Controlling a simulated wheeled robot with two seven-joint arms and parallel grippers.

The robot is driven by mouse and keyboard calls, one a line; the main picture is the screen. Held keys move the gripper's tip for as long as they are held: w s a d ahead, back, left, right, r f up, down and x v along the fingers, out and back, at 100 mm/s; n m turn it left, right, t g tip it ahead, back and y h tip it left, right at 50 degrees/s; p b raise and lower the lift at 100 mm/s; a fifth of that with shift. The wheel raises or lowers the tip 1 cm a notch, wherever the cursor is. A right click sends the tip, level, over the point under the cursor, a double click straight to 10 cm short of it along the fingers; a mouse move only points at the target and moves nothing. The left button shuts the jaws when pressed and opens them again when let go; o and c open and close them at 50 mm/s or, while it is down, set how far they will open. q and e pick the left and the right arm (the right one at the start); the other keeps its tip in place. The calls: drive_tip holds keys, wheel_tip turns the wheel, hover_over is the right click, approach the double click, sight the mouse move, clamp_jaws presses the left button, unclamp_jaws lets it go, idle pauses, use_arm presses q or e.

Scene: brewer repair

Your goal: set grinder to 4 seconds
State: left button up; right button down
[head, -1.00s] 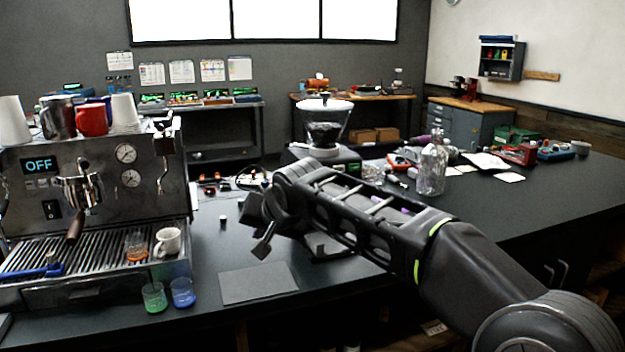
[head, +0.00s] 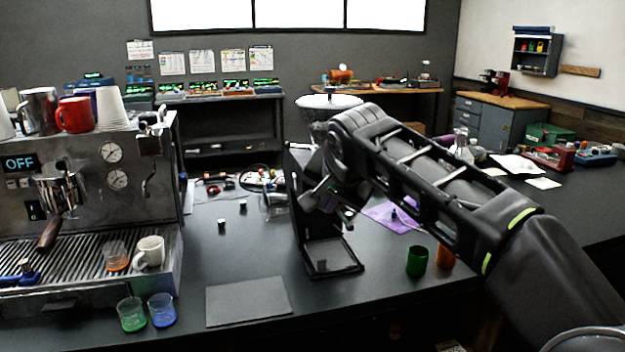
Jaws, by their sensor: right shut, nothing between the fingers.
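The grinder (head: 329,103) stands on the dark counter right of the espresso machine. Its clear hopper top shows, and its black base tray (head: 334,258) shows below. My right arm covers much of its body, and no time setting can be read. My right gripper (head: 328,200) is at the front of the grinder, shut and empty. I cannot tell whether it touches the grinder. My left gripper is not in view.
The espresso machine (head: 92,170) reads OFF at left. Green (head: 131,314) and blue (head: 161,310) glasses stand before it, beside a grey mat (head: 247,300). A green cup (head: 416,261) and orange cup (head: 445,256) stand right of the grinder, near a purple cloth (head: 388,217).

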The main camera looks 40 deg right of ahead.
drive_tip(key=w+d+p, duration=0.3)
drive_tip(key=w+p, duration=0.2)
drive_tip(key=w, duration=0.3)
drive_tip(key=shift+w, duration=0.2)
drive_tip(key=shift+w, duration=0.15)
idle(1.9)
drive_tip(key=shift+w+d+p, duration=0.1)
drive_tip(key=shift+w+p, duration=0.15)
drive_tip(key=shift+p, duration=0.1)
drive_tip(key=shift+w+d, duration=0.1)
drive_tip(key=shift+w, duration=0.25)
idle(0.6)
drive_tip(key=shift+s, duration=0.1)
drive_tip(key=shift+s+a+b, duration=0.25)
drive_tip(key=shift+s+b, duration=0.25)
drive_tip(key=shift+s, duration=0.2)
